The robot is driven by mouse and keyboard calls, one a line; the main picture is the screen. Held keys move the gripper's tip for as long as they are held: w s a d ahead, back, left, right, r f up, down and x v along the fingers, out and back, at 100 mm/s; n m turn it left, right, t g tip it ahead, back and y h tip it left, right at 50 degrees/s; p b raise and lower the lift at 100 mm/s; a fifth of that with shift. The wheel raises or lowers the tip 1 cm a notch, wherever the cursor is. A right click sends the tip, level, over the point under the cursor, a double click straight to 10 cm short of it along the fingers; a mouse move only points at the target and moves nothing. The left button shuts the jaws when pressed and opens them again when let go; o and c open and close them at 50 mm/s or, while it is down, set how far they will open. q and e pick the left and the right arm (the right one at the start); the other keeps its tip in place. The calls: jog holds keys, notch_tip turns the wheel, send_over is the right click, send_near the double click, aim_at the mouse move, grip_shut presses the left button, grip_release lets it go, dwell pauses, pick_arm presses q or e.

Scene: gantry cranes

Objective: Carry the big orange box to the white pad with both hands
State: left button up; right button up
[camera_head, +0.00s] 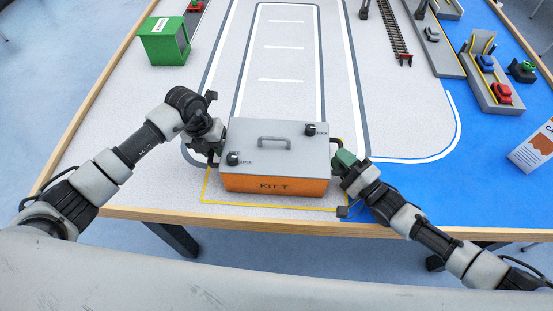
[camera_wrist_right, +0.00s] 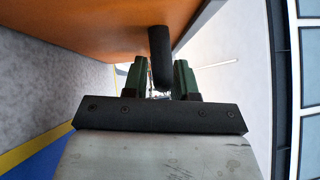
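The big orange box (camera_head: 275,184), marked "KIT T", stands near the table's front edge and has a grey lid (camera_head: 265,134) with a top handle and two black latches. My left gripper (camera_head: 213,148) is at its left side; its fingers are too small to read. My right gripper (camera_head: 341,163) is at its right side. In the right wrist view, its green fingers (camera_wrist_right: 160,80) stand apart on either side of a black side handle (camera_wrist_right: 160,55), with a narrow gap showing. The orange wall (camera_wrist_right: 80,35) is close by. I cannot pick out the white pad with certainty.
A yellow outline (camera_head: 206,190) surrounds the box on the table. A green container (camera_head: 163,42) stands at the back left. The marked lane behind the box is clear.

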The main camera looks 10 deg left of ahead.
pick_arm(q)
grip_shut()
pick_arm(e)
grip_shut()
pick_arm(q)
jog(key=shift+r, duration=0.1)
pick_arm(e)
jog(key=shift+r, duration=0.1)
